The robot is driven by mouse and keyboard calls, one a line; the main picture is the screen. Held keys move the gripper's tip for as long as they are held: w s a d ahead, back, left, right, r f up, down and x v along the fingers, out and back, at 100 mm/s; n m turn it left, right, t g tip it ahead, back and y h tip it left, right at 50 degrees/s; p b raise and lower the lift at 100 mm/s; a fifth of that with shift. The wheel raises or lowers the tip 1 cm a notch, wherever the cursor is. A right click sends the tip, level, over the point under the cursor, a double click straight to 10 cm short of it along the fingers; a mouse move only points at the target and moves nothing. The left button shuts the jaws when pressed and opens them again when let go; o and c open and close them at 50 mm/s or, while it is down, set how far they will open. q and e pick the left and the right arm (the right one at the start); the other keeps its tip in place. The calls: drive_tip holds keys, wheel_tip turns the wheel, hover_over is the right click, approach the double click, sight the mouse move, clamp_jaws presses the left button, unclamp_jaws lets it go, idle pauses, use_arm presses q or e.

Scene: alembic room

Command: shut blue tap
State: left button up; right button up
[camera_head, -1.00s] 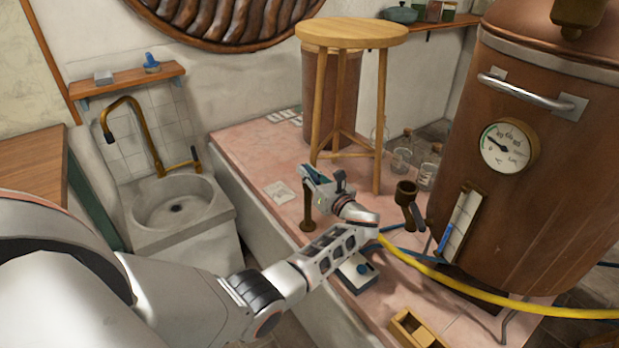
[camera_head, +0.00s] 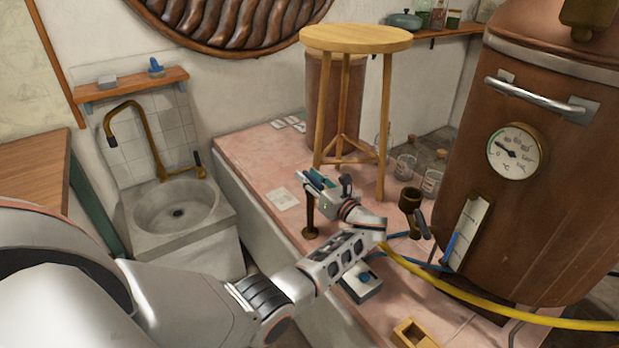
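My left gripper (camera_head: 326,190) is at the end of the white arm that comes in from the left. It is over the pink tiled platform, by the top of a short upright brass post (camera_head: 309,218). A small blue-green part (camera_head: 316,180) shows at the gripper's fingers; I cannot tell if it is a tap handle or part of the gripper. The gripper covers the post's top, and I cannot tell if its fingers are open or shut. No tap handle shows clearly as blue. My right gripper is not in view.
A wooden stool (camera_head: 356,40) stands just behind the gripper. The copper boiler (camera_head: 530,220), a brass cup-like fitting (camera_head: 410,200) and a yellow hose (camera_head: 480,302) are to the right. A small blue-knobbed box (camera_head: 366,285) lies below the forearm. A stone sink (camera_head: 176,212) is at left.

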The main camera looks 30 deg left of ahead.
sight(309, 174)
use_arm(q)
drive_tip(key=shift+r, duration=0.15)
wheel_tip(309, 174, up, 10)
drive_tip(key=shift+f, duration=0.15)
idle(0.3)
idle(0.4)
